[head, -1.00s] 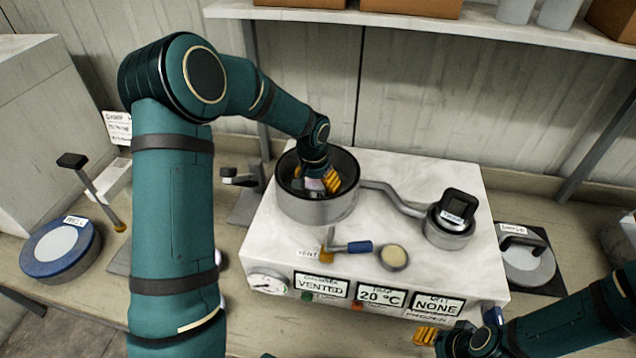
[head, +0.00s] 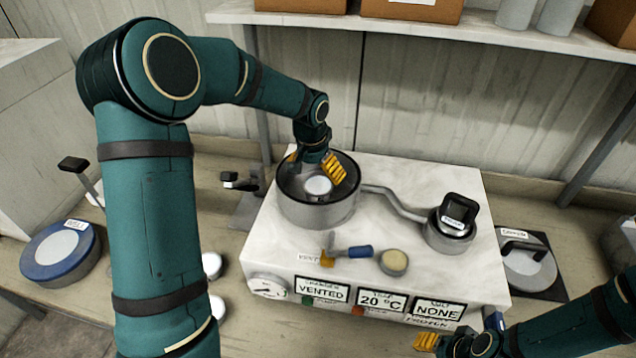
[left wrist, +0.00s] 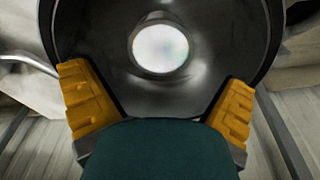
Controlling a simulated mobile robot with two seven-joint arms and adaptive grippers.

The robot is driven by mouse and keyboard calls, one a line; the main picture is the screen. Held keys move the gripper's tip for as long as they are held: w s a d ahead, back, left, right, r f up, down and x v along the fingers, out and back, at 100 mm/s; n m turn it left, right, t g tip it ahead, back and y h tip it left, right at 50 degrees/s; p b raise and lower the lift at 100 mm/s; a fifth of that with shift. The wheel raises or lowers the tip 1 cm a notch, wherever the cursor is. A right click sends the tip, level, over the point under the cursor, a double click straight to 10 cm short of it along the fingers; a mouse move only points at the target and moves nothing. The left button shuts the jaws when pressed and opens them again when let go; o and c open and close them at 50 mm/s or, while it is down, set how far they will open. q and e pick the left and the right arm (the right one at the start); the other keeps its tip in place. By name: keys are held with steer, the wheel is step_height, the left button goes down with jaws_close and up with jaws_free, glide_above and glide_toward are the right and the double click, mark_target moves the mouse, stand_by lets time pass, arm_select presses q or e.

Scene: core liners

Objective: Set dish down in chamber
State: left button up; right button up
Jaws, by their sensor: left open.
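The chamber (head: 317,213) is a round grey open pot with a dark rim on top of the white marbled unit. The dish (head: 318,186), small, round and pale, lies inside on the chamber floor. In the left wrist view the dish (left wrist: 160,48) shows as a bright disc inside the dark chamber wall (left wrist: 235,75). My left gripper (head: 318,168) is open, its yellow fingers apart at the chamber's far rim, above and clear of the dish. My right gripper (head: 426,341) is at the lower right by the unit's front; its jaw state is unclear.
A vent lever with a blue handle (head: 360,251) and a round tan knob (head: 393,262) sit in front of the chamber. A pipe (head: 395,200) joins it to a pot (head: 449,232) at right. A blue-rimmed lid (head: 60,252) lies at left. The panel reads VENTED.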

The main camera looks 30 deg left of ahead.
mark_target(314, 188)
arm_select(q)
steer(key=r, duration=0.5)
steer(key=shift+s+a+r, duration=0.1)
steer(key=shift+s, duration=0.3)
